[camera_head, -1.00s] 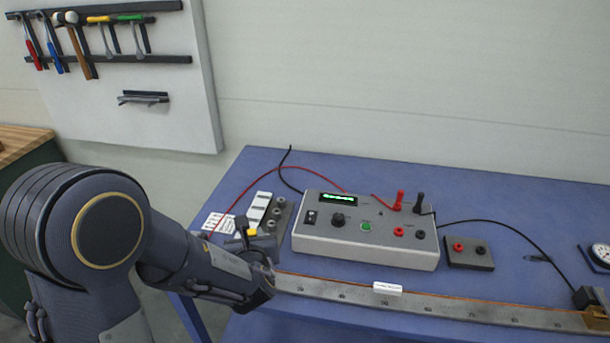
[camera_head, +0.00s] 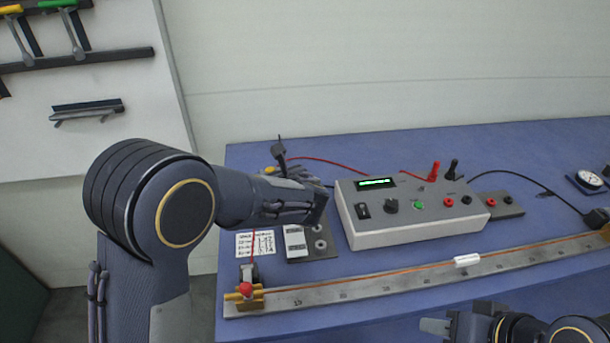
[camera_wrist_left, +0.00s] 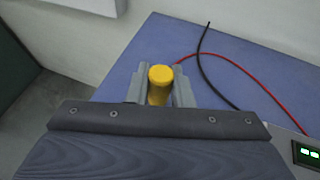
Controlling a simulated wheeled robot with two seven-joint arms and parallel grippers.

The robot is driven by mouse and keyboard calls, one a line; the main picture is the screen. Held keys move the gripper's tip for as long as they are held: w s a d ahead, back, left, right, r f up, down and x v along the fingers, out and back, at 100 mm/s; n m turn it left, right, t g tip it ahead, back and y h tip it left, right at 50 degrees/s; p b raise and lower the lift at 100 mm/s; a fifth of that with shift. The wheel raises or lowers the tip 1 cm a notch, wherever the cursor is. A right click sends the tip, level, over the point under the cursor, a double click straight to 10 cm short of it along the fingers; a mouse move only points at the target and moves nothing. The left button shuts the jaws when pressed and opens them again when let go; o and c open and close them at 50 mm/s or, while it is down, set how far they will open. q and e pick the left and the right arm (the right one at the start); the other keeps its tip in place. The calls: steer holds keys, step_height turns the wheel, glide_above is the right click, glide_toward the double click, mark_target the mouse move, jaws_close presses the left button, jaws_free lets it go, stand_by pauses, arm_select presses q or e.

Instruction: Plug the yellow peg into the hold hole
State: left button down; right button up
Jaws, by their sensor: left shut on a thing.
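The yellow peg (camera_wrist_left: 158,84) is clamped between the two grey fingers of my left gripper (camera_wrist_left: 160,90) in the left wrist view, its round end showing. In the head view only a bit of the yellow peg (camera_head: 270,170) shows at my left gripper (camera_head: 280,168), which is over the table's back left part. A dark grey block (camera_head: 320,245) with several round holes and white labels lies below my left wrist, partly covered by it. I cannot tell which hole is the hold hole. My right gripper (camera_head: 450,326) is partly in view at the bottom edge; its opening is unclear.
A grey meter box (camera_head: 415,215) with red and black plugs stands right of the block. A long ruler rail (camera_head: 370,290) with a brass clamp (camera_head: 245,293) lies in front. A label sheet (camera_head: 256,244) lies left of the block. Red and black cables run behind.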

arm_select(q)
steer(key=d+n+y, duration=0.1)
steer(key=d, duration=0.9)
steer(key=shift+w+d+f+g, duration=0.2)
steer(key=shift+w+f+g, duration=0.15)
steer(key=shift+f, duration=0.1)
steer(key=shift+s+d, duration=0.1)
steer(key=shift+f+b, duration=1.95)
steer(key=shift+f, duration=1.05)
steer(key=shift+f+b, duration=0.8)
steer(key=shift+f, duration=0.75)
steer(key=shift+s+f, duration=0.1)
steer(key=shift+f, duration=0.1)
